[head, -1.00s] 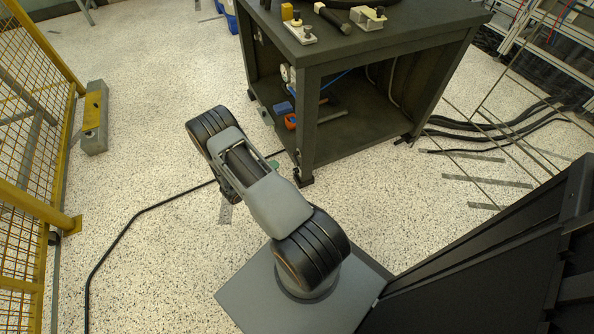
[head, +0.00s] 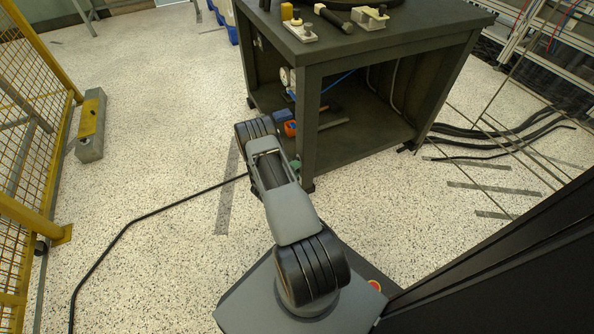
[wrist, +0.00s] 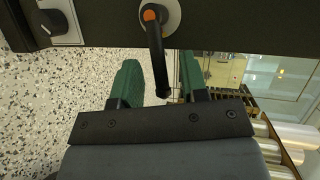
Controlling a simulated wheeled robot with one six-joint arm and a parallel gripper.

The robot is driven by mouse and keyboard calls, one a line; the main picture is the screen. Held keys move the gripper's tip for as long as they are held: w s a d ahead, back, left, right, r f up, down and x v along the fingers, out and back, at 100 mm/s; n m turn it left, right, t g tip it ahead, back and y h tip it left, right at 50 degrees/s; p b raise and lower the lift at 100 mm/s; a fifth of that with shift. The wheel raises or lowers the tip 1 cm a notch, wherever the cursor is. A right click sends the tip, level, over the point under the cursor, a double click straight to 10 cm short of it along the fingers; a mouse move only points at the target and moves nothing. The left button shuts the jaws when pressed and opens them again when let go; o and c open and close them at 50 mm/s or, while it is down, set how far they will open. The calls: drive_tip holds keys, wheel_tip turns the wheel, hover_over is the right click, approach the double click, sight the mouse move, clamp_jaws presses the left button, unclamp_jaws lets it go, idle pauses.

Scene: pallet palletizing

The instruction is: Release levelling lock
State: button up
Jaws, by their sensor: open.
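In the wrist view a black lever (wrist: 157,55) hangs down from a round light-grey hub with an orange centre (wrist: 150,15), on the dark edge of a panel. It looks like the levelling lock, though no label is readable. My gripper (wrist: 160,68) has two green fingers, set apart. The lever's lower end shows between them, nearer the right finger; I cannot tell whether they touch. Nothing is gripped. In the head view my arm reaches to the left front leg of the dark workbench (head: 400,50); the lever is hidden there and only a bit of green shows.
A dark rotary knob on a pale plate (wrist: 56,22) sits left of the lever. Clamps and a black-handled tool (head: 333,18) lie on the bench top. A yellow mesh fence (head: 30,130) stands left, black cables (head: 500,125) lie right. Speckled floor is open at left.

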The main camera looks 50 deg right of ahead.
drive_tip(key=shift+d+f, duration=0.15)
drive_tip(key=shift+d, duration=0.5)
clamp_jaws()
